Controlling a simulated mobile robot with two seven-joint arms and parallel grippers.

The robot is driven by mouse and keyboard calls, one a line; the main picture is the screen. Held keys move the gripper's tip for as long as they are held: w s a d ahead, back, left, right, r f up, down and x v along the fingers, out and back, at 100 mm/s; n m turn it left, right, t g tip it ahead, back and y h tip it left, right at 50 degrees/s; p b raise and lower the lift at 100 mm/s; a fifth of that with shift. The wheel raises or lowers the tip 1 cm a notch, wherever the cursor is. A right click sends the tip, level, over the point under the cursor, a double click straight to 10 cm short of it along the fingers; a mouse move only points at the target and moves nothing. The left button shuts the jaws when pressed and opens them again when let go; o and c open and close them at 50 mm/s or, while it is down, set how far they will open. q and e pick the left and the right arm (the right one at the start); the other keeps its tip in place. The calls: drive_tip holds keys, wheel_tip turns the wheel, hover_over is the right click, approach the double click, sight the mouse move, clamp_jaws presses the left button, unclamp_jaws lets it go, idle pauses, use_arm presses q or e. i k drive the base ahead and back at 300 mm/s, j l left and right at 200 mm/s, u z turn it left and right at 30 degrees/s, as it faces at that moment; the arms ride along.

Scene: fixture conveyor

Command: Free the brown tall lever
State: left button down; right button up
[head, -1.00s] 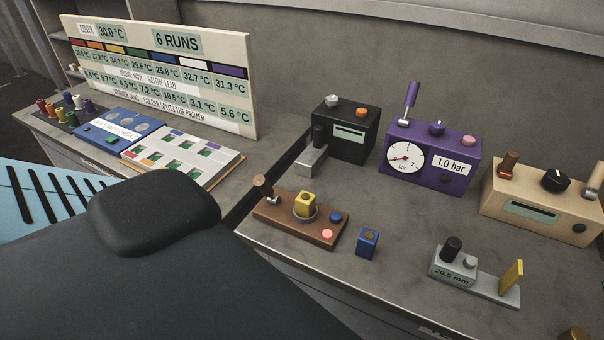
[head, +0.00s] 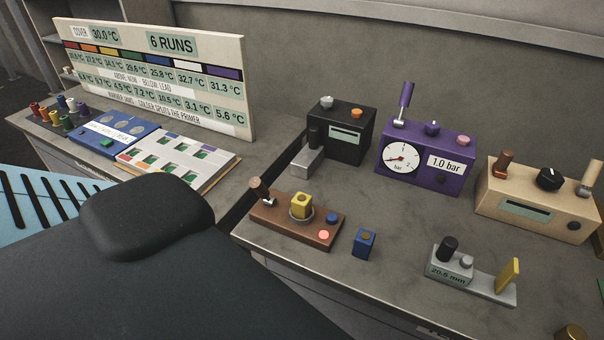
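A brown fixture block (head: 285,227) lies on the right-hand worktop. A short, thick lever with a brown top (head: 260,189) stands at its left end, tilted to the left. I cannot tell which of these two is the brown tall lever. Neither of my grippers is in view.
A blue block (head: 364,244) and a grey gauge (head: 451,265) stand in front. A black box (head: 341,137) and a purple pressure box (head: 427,160) stand behind. A sign board (head: 150,79) stands at left. A dark gap (head: 250,195) separates the worktops.

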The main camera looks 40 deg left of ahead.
sight(258, 186)
drive_tip(key=u, duration=1.6)
